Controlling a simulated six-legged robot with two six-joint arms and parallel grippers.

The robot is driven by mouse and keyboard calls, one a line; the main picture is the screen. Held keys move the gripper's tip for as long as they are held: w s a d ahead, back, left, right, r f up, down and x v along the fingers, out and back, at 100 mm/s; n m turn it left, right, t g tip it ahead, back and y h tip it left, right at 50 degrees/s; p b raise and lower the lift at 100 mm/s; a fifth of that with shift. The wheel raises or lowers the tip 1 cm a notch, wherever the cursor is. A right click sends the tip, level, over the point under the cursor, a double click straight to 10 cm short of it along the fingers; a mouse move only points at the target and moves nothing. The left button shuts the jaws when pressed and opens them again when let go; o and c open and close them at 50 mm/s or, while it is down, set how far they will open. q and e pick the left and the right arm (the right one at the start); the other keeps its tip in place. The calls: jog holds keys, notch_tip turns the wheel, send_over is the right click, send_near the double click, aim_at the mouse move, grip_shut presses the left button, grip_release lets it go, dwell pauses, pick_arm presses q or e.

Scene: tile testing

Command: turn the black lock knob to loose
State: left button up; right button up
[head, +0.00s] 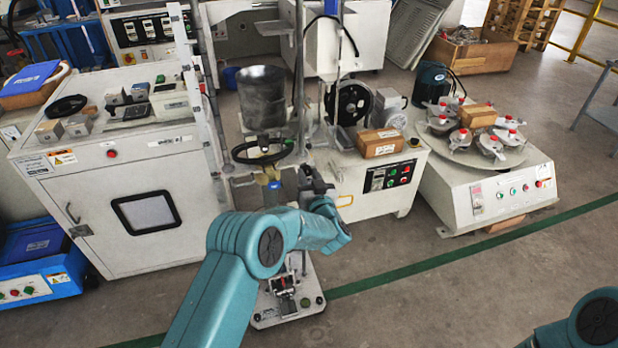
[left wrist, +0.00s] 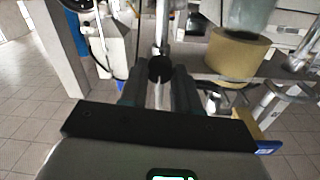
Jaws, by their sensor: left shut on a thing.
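The black lock knob (left wrist: 160,68) shows in the left wrist view as a small dark round thing against a pale upright rod. My left gripper (left wrist: 159,82) has its two fingers on either side of the knob and is shut on it. In the head view my left gripper (head: 316,184) is a dark shape beside the column of the tester, below the black handwheel (head: 263,151). The knob itself cannot be made out there. Which way the knob is turned cannot be told. My right gripper is out of view.
The tester's base plate (head: 288,304) stands on the floor below my left arm. A white cabinet (head: 122,175) stands to the left. A white machine (head: 380,180) and a round-table machine (head: 500,190) stand to the right.

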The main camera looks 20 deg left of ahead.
pick_arm(q)
jog(key=shift+f+n+b, duration=0.2)
jog(key=shift+n+b, duration=0.2)
jog(key=shift+b, duration=0.05)
jog(key=n+b, duration=0.7)
jog(key=b, duration=0.1)
jog(key=shift+f+n+b, duration=0.2)
jog(key=shift+n+b, duration=0.1)
jog(key=shift+n, duration=0.1)
jog(key=n+b, duration=0.4)
jog(key=b, duration=0.1)
jog(key=shift+d+n, duration=0.1)
jog(key=shift+n, duration=0.2)
jog(key=shift+r+n+y+b, duration=0.1)
jog(key=shift+n+y+b, duration=0.2)
jog(key=shift+n+b, duration=0.9)
jog(key=shift+r+n+b, duration=0.2)
jog(key=shift+n+b, duration=0.9)
jog(key=shift+n, duration=0.2)
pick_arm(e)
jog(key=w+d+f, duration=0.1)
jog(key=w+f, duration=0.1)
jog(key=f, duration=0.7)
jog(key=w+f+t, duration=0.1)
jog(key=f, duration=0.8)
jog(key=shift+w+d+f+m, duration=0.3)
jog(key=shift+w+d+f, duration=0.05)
